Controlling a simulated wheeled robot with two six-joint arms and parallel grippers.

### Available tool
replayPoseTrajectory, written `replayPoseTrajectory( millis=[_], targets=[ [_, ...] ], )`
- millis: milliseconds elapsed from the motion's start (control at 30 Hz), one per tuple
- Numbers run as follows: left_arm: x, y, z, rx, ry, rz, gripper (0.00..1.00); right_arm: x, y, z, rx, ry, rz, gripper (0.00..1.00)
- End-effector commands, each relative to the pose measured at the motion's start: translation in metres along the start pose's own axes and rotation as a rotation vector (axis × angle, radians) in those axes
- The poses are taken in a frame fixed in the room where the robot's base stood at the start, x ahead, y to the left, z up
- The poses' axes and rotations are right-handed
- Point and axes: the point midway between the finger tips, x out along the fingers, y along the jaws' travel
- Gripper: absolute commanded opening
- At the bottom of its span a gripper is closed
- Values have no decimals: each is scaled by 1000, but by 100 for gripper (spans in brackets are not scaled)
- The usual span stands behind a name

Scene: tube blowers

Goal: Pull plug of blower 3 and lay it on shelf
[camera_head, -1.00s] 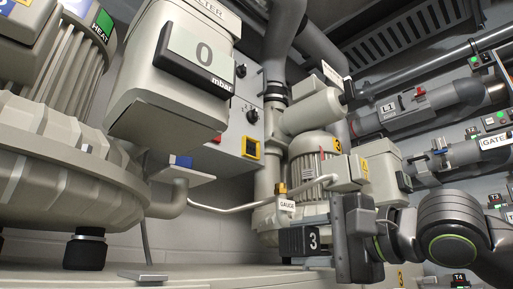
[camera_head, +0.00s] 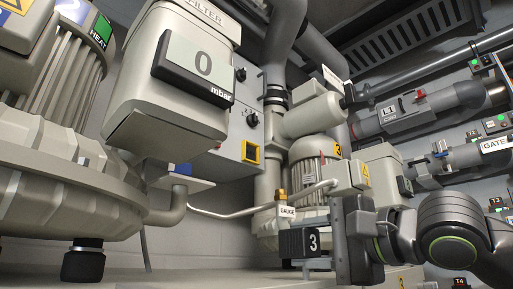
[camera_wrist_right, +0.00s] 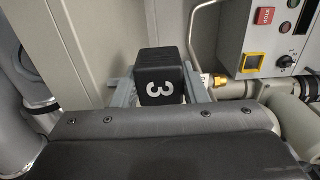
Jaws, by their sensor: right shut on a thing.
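The plug (camera_head: 303,242) is a black block with a white 3, low in the middle of the head view. My right gripper (camera_head: 314,263) comes in from the right and is shut on it. In the right wrist view the plug (camera_wrist_right: 161,72) sits between the two grey fingers, its 3 facing the camera. Blower 3 (camera_head: 315,148), with a ribbed motor and a yellow 3 label, stands behind and above the plug. No link between plug and blower shows, but the gripper hides part of that area. The pale shelf (camera_head: 215,280) runs along the bottom. My left gripper is out of view.
A filter housing (camera_head: 130,125) with a 0 mbar display and a large ribbed blower (camera_head: 55,190) fill the left. A bent pipe (camera_head: 240,208) and a GAUGE tag (camera_head: 287,211) are close to the plug. The shelf left of the plug looks clear.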

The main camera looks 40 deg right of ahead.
Motion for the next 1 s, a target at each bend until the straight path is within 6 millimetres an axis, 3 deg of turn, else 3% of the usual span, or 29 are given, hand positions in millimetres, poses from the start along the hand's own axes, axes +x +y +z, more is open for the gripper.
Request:
replayPoseTrajectory(
  millis=[733,1000],
  targets=[
    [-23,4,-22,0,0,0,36,0,-32,0,0,0,-1,7],
    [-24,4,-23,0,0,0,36,0,-34,0,0,0,-1,7]
  ],
)
